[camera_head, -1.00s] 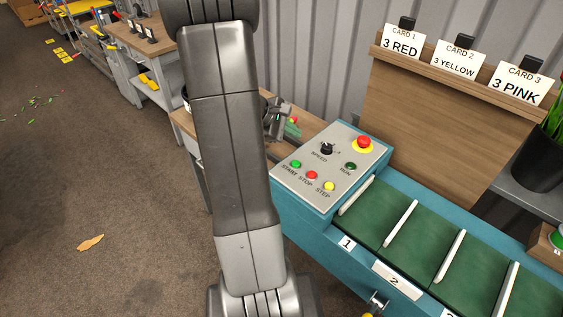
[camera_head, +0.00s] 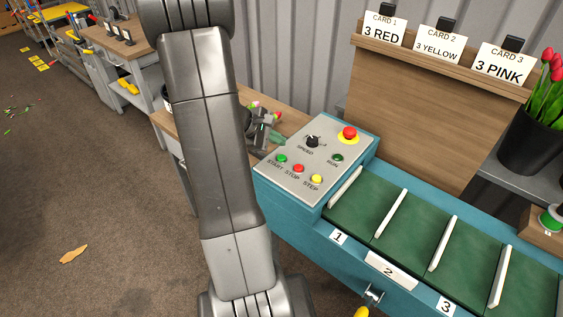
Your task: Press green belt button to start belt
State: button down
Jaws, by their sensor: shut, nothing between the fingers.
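The green START button (camera_head: 281,159) sits at the front left of the sloped grey control panel (camera_head: 295,190). The red STOP button (camera_head: 299,168) and the yellow STEP button (camera_head: 317,179) are beside it. A black SPEED knob (camera_head: 312,141), a dark green RUN lamp (camera_head: 337,157) and a red mushroom button on yellow (camera_head: 349,134) are further back. My gripper (camera_head: 265,138) shows partly behind my arm, left of the panel and apart from the buttons. It looks shut and empty; part of it is hidden by my arm.
The teal belt (camera_head: 400,237) has green slots with white dividers, numbered along its front. Cards on a wooden rack (camera_head: 440,60) read 3 RED, 3 YELLOW, 3 PINK. Red tulips (camera_head: 548,85) stand in a black pot at right. A wooden table (camera_head: 290,121) is behind my gripper.

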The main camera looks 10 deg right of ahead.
aim_at(278, 158)
jog(key=shift+f+b, duration=1.25)
jog(key=shift+f, duration=0.35)
jog(key=shift+f, duration=0.1)
dwell(0.7)
jog(key=shift+f+b, duration=0.3)
jog(key=shift+b, duration=0.3)
